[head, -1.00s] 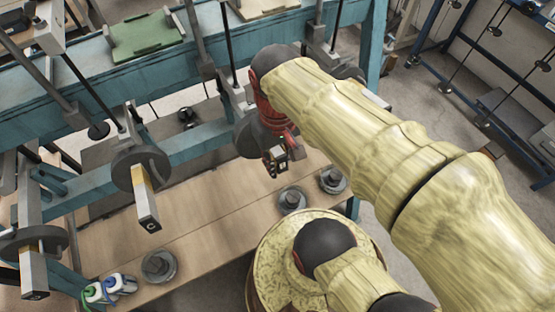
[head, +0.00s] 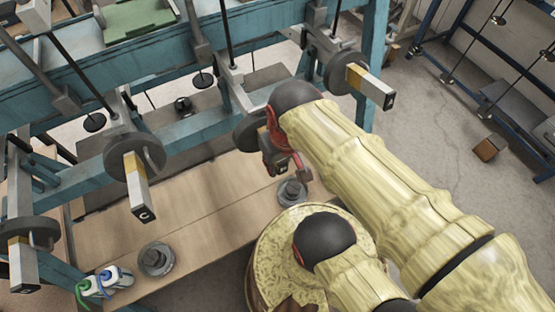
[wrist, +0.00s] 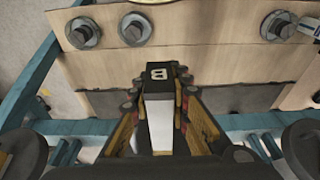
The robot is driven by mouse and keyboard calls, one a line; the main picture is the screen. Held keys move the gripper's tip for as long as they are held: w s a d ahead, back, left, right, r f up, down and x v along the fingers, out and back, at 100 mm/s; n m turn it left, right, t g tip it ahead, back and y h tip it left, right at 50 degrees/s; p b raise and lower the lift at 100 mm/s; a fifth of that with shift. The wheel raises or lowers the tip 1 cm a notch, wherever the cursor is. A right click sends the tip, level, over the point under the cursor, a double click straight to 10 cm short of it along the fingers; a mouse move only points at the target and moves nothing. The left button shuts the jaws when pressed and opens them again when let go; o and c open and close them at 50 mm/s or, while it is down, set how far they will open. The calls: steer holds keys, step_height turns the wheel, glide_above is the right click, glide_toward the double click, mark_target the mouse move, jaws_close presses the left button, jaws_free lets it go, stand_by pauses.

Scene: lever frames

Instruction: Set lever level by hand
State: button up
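The lever marked B (wrist: 161,73) shows in the wrist view as a dark lettered end block with a white shank. It lies between the two fingers of my gripper (wrist: 160,95), which press close along both sides and look closed on it. In the head view my gripper (head: 280,160) is beside the teal frame, and my arm hides most of lever B. Another lever (head: 370,84) on the right sticks out and slopes slightly down. A further lever (head: 22,265) hangs at the far left.
The teal frame (head: 170,60) runs across the back. A brown block (head: 488,148) lies on the open floor at right.

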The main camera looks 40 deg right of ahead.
steer(key=o, duration=0.5)
steer(key=v, duration=1.2)
steer(key=shift+w, duration=0.1)
